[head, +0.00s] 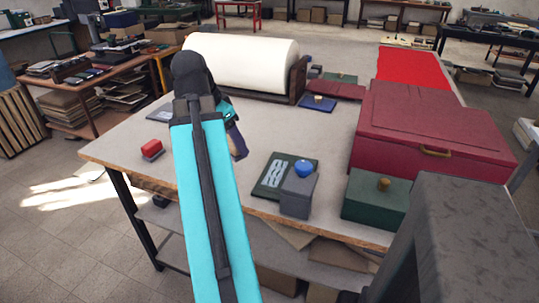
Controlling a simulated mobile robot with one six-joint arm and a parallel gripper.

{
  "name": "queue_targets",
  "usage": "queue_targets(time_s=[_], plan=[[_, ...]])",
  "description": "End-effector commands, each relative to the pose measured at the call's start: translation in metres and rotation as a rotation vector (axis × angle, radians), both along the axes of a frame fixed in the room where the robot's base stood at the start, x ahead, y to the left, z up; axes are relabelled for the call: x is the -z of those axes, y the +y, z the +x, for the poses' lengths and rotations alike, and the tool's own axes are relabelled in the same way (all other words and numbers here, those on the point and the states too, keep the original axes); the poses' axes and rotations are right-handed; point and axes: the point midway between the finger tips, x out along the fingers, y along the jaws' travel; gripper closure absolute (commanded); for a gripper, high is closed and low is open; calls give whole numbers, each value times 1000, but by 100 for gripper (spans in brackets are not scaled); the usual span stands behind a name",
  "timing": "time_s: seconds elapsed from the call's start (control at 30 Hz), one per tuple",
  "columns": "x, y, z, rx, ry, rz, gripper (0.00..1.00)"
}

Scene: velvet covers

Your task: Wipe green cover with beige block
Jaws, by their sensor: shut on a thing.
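A dark green cover (303,164) with pale whitish streaks lies flat near the front edge of the table, partly behind a grey block. I cannot pick out a beige block for sure. A small beige-topped piece (318,99) sits on a blue cover at the back.
A green box (376,201) and a large red box (430,125) stand to the right. A red-topped block (152,146) is at left. A white roll (240,62) lies behind.

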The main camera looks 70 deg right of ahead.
Motion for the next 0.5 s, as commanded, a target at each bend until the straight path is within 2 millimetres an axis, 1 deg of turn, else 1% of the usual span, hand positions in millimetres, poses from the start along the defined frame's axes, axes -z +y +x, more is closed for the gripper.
queue_targets(time_s=[0.03,0.2,0.33,0.4,0.5], plan=[[5,-2,-17,46,0,-2,60],[12,-5,-63,185,2,-8,60],[16,-6,-88,265,2,-13,60],[17,-6,-98,295,3,-14,60],[18,-5,-105,319,5,-15,60]])
